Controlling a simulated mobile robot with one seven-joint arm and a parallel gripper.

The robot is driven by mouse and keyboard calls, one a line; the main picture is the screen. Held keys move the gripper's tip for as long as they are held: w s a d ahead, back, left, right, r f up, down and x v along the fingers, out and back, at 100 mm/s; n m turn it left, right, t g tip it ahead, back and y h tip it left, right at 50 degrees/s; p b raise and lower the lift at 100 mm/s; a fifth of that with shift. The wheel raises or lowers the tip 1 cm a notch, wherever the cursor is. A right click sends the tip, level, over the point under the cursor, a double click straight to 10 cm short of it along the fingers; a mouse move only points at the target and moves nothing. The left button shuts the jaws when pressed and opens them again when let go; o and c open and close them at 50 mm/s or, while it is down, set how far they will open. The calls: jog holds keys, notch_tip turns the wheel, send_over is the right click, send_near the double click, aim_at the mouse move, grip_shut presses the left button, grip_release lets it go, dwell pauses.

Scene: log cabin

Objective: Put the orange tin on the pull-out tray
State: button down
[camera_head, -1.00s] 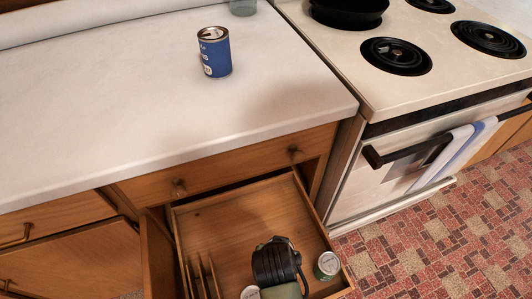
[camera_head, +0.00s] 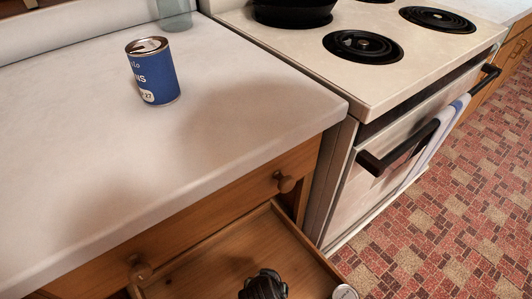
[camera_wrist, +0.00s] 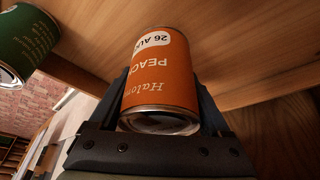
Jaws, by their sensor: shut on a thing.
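The orange tin (camera_wrist: 158,72) shows in the wrist view, between the two fingers of my gripper (camera_wrist: 163,100). My gripper is shut on it. A wooden surface lies close behind the tin; I cannot tell whether they touch. In the head view the wooden pull-out tray (camera_head: 215,262) stands open below the counter, cut off by the bottom edge. The dark top of my gripper (camera_head: 263,285) shows over it, and the orange tin is hidden there.
A tin (camera_head: 345,292) shows at the tray's right edge. A green tin (camera_wrist: 26,42) is left of the orange one in the wrist view. A blue can (camera_head: 153,72) and a glass (camera_head: 174,14) stand on the counter (camera_head: 230,120). The stove (camera_head: 400,75) is at the right.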

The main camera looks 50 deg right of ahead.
jog(key=shift+w+f+b, duration=0.1)
jog(key=shift+f+b, duration=0.7)
jog(key=shift+f, duration=1.25)
jog(key=shift+f, duration=0.2)
grip_release()
jog(key=p+v, duration=0.5)
jog(key=v, duration=0.7)
jog(key=shift+r, duration=0.15)
